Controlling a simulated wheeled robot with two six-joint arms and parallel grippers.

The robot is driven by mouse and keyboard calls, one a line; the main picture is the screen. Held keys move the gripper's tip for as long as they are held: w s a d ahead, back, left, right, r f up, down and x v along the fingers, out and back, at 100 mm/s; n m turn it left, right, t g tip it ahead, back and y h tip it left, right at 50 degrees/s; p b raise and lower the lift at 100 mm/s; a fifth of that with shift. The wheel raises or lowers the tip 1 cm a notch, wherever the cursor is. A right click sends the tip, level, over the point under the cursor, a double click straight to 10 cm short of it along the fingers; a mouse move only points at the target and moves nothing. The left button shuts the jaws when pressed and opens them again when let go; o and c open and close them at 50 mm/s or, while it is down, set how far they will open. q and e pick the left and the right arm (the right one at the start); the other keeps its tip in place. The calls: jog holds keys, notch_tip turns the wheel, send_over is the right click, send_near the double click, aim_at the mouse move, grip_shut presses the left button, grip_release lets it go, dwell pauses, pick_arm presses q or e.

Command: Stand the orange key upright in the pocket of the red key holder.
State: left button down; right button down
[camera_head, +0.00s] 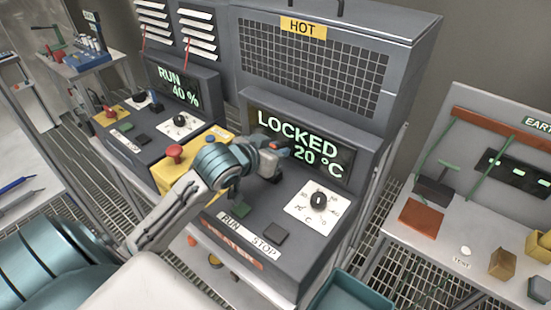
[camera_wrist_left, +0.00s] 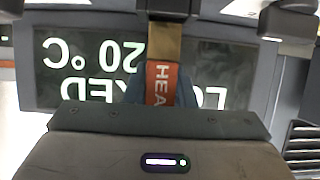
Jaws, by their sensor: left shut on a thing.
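The orange key (camera_wrist_left: 160,78) shows in the left wrist view as an orange-red tag with the letters HEA and a flat brass part beyond it. My left gripper (camera_head: 270,172) is shut on this key, low over the heater console (camera_head: 280,232), in front of its LOCKED 20 °C display (camera_head: 297,141). In the head view the wrist hides most of the key. In the left wrist view the brass part meets a dark piece at the top edge; I cannot tell how they join. I cannot clearly identify the red key holder. My right gripper is not in view.
A black dial (camera_head: 318,200) and a dark square button (camera_head: 276,234) sit on the console near my gripper. A yellow box with a red button (camera_head: 174,153) stands to the left. A bench (camera_head: 400,238) at right carries a red-brown block (camera_head: 421,217) and small parts.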

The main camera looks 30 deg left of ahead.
pick_arm(q)
jog(key=shift+r+b, duration=0.3)
jog(key=shift+r, duration=3.2)
